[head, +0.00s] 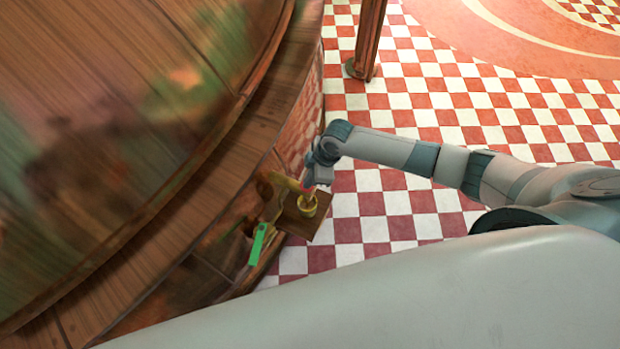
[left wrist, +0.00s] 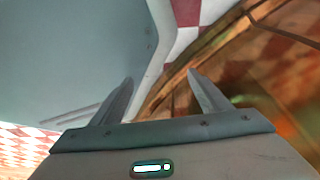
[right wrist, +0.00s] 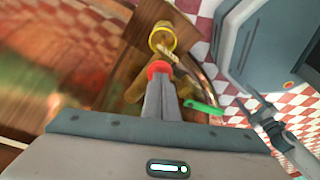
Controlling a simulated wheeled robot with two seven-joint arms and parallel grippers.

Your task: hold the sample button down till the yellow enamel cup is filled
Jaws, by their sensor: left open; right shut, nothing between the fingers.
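The yellow enamel cup (head: 308,205) stands on a small wooden shelf (head: 316,228) at the side of the big kettle. It also shows near the top of the right wrist view (right wrist: 162,39); its fill level is too small to tell. The red sample button (right wrist: 158,68) sits on the brass fitting just in front of the cup. My right gripper (right wrist: 160,77) is shut and empty, its fingertips at the button, apparently touching; how far the button is pressed I cannot tell. My left gripper (left wrist: 160,78) is open and empty, away from the cup, and is not visible in the head view.
The large copper kettle (head: 110,120) with its wooden rim fills the left. A green handle (head: 258,243) hangs beside the fitting. A wooden post (head: 368,40) stands at the back. The checkered floor to the right is open.

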